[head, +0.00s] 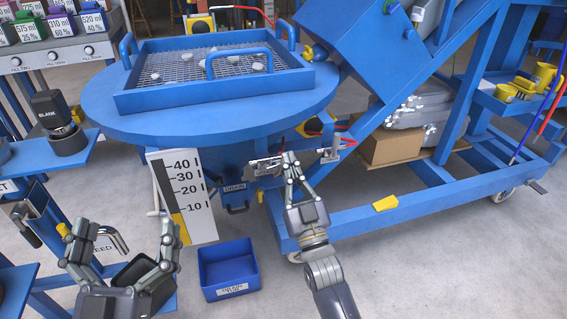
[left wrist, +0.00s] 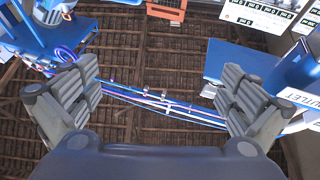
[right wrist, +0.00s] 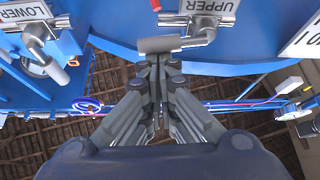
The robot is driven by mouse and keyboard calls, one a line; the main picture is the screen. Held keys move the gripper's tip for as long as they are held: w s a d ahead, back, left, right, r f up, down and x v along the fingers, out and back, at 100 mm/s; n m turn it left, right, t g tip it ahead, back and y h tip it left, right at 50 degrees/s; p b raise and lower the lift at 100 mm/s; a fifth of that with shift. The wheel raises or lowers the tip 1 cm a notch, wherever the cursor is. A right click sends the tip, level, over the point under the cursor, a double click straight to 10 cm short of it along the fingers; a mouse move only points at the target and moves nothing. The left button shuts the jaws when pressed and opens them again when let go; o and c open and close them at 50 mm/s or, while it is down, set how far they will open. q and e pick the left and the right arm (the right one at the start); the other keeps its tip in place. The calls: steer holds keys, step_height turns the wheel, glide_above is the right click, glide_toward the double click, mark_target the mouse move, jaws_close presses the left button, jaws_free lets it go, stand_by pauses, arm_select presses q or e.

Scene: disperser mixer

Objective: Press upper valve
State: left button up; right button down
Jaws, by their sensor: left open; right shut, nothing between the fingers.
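The upper valve (right wrist: 192,35), a silver pipe with a bar handle, shows in the right wrist view beside its upside-down UPPER label (right wrist: 208,7). In the head view it is under the round blue vessel (head: 265,164), partly hidden by my fingers. My right gripper (right wrist: 160,60) is shut and empty, its fingertips at the bar handle; I cannot tell whether they touch. It also shows in the head view (head: 289,158). My left gripper (head: 124,232) is open and empty at the lower left, away from the valves.
The lower valve (right wrist: 38,40) is at the left of the right wrist view. A scale board (head: 183,195) and a blue bin (head: 229,270) stand left of my right arm. A blue frame with a yellow block (head: 385,203) is to the right. Grey floor is free in front.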

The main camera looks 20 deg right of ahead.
arm_select(q)
steer(key=shift+w+f+g, duration=0.25)
steer(key=shift+f+g, duration=0.15)
steer(key=shift+f, duration=0.2)
arm_select(e)
steer(key=shift+d+f, duration=0.15)
steer(key=shift+f, duration=0.1)
